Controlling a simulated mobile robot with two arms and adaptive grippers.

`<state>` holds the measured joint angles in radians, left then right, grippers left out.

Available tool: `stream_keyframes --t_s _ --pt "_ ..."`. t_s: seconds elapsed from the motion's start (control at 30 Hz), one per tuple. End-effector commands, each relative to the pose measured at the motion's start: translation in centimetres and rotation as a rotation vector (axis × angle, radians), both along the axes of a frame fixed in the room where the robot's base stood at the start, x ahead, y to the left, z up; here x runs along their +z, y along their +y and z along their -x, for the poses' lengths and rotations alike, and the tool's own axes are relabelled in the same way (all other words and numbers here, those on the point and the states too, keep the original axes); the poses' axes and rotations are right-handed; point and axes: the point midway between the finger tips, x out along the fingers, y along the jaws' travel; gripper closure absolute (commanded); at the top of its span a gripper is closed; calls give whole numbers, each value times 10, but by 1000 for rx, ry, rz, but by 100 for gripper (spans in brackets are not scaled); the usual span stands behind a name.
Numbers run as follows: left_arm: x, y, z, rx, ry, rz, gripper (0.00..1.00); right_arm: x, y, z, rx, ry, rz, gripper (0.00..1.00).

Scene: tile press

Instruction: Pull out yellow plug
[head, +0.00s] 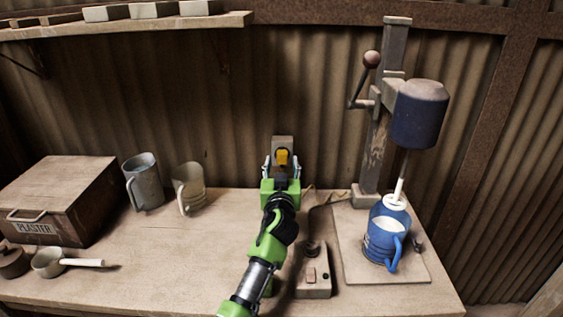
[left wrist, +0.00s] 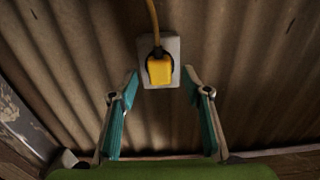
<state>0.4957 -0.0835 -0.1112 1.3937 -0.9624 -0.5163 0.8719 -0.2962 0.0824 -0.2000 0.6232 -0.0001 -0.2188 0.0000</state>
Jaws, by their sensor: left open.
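The yellow plug (head: 283,157) sits in a pale wall socket plate (head: 283,142) on the corrugated wall at the back of the bench. In the left wrist view the yellow plug (left wrist: 159,69) has a yellow cord rising from it, and the socket plate (left wrist: 174,48) shows around it. My left gripper (head: 282,164) is in front of the plug. In the left wrist view the open left gripper (left wrist: 160,84) has one finger on each side below the plug, with visible gaps and nothing held. My right gripper is not in view.
A drill-press-like stand (head: 378,140) with a blue jug (head: 382,247) stands at right. A switch box (head: 316,277) lies beside my left arm. A shelf (head: 120,27) hangs above.

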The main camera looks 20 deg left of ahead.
Motion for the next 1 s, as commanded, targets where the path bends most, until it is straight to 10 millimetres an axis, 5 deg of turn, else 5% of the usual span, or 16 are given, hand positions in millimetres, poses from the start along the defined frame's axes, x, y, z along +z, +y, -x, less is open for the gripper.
stream_keyframes --t_s 0.3,1.0 --pt "-2 6 -22 0 1 2 56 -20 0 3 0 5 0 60" --pt "-2 7 -23 0 2 2 56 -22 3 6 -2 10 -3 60"
